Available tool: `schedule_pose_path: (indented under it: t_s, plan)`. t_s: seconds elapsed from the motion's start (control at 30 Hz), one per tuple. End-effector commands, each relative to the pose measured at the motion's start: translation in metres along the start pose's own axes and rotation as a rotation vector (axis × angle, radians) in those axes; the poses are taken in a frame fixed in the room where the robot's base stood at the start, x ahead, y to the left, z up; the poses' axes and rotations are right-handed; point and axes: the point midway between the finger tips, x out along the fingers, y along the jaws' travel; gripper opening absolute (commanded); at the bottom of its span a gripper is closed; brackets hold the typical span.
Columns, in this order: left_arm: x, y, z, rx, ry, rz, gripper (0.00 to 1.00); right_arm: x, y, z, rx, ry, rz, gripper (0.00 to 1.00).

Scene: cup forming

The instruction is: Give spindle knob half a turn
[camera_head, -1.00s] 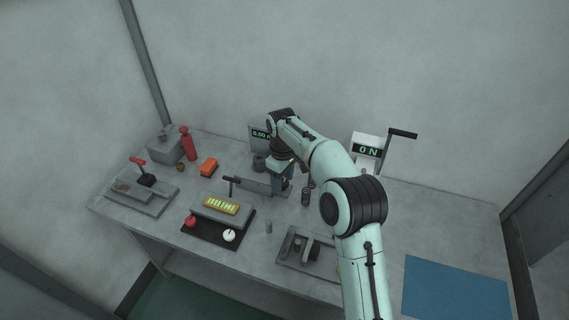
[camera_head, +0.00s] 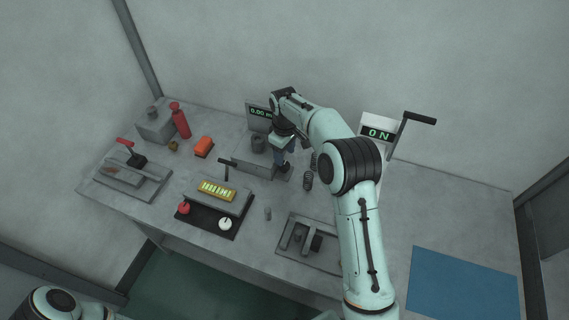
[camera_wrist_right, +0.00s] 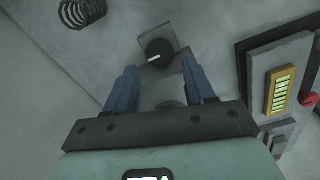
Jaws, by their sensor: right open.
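A black round knob (camera_wrist_right: 155,50) with a white mark sits on a grey plate (camera_wrist_right: 181,64) in the right wrist view; I take it to be the spindle knob. My right gripper (camera_wrist_right: 158,66) is open, with its two blue fingers pointing toward the knob. The knob shows between and just beyond the fingertips, with no contact visible. In the head view my right gripper (camera_head: 281,160) hangs over the back middle of the bench, and its arm and fingers mostly hide the knob. My left gripper is out of view.
A dark coil spring (camera_head: 308,180) stands right of the gripper. A unit with a yellow display (camera_head: 217,190) lies to the front left. A display reading "0 N" (camera_head: 379,134) and a black-handled lever (camera_head: 419,118) stand at right. A blue mat (camera_head: 465,285) covers the bench's right end.

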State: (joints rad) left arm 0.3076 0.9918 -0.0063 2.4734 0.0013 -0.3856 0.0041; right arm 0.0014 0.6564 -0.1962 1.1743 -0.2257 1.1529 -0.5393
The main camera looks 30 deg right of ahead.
Motion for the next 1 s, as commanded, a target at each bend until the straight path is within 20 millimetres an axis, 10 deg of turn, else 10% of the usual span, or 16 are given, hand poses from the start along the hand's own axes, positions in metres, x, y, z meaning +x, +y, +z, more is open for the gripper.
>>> schedule_pose_path:
  t_s: [0.3,0.7,0.87,1.0]
  plan:
    - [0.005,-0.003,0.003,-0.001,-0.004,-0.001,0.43,0.05,0.0,0.0,0.0,-0.001,-0.001,0.54]
    - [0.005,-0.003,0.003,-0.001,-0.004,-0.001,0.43,0.058,0.0,0.0,0.0,0.001,0.0,0.54]
    - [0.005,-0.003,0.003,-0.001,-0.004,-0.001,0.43,0.058,0.0,0.0,0.0,0.001,0.0,0.12]
    - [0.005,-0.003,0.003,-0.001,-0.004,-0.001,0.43,0.058,0.0,0.0,-0.002,0.001,0.0,0.13]
